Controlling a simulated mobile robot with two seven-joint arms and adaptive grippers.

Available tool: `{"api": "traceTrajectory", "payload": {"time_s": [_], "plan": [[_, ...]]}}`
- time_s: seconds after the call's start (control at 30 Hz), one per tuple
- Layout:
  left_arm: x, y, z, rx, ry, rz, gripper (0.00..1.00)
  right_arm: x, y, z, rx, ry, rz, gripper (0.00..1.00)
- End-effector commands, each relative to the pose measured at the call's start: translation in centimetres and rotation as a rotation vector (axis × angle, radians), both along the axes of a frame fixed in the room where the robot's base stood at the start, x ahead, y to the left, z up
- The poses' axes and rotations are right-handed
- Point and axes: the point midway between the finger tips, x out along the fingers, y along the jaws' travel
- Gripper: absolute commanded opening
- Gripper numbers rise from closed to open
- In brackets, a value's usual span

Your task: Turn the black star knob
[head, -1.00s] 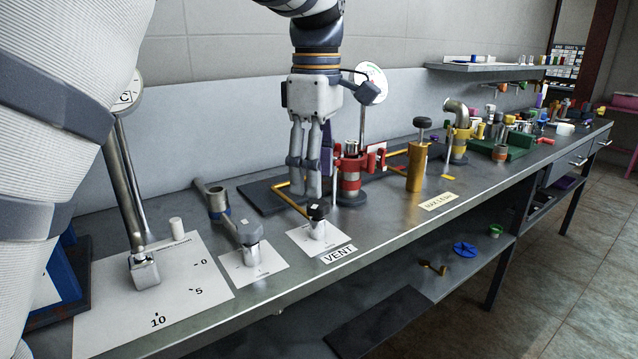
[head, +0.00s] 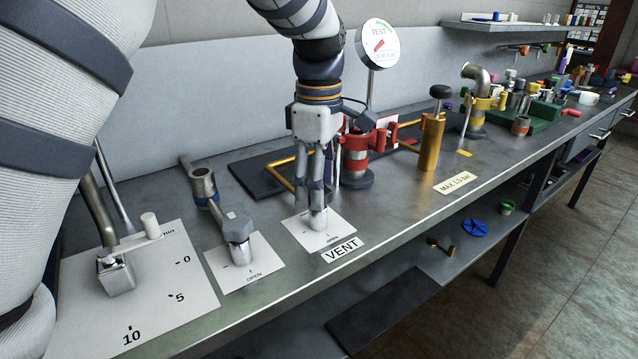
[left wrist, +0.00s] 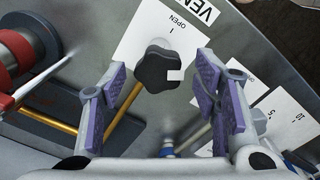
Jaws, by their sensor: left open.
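The black star knob (left wrist: 153,68) shows in the left wrist view, with a small white tab on its right side. It sits over a white card marked OPEN (left wrist: 150,30). My left gripper (left wrist: 162,78) is open, its purple-padded fingers on either side of the knob with gaps between. In the head view my left gripper (head: 317,203) points down at the VENT card (head: 338,226) and hides most of the knob. A short silver stem (head: 318,222) shows below the fingers. I cannot tell whether the fingers reach the knob's full height. My right gripper is not in view.
A dial card with a lever (head: 118,277) lies farther left. A red clamp fitting (head: 357,160) and brass pipe stand close behind. The bench front edge is clear.

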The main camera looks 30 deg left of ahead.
Motion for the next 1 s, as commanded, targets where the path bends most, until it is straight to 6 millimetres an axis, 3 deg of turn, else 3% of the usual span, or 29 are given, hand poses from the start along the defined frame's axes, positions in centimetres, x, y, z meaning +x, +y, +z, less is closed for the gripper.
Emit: {"api": "traceTrajectory", "payload": {"time_s": [0.3,0.53,1.0], "plan": [[-0.01,0.01,-0.62,0.000,-0.001,0.000,0.56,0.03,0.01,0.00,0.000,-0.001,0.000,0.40],[0.00,0.01,-0.60,0.000,-0.001,0.000,0.07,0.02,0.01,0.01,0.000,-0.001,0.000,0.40],[-0.08,0.01,-0.33,0.002,-0.002,-0.106,0.08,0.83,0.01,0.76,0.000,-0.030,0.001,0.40]]}}
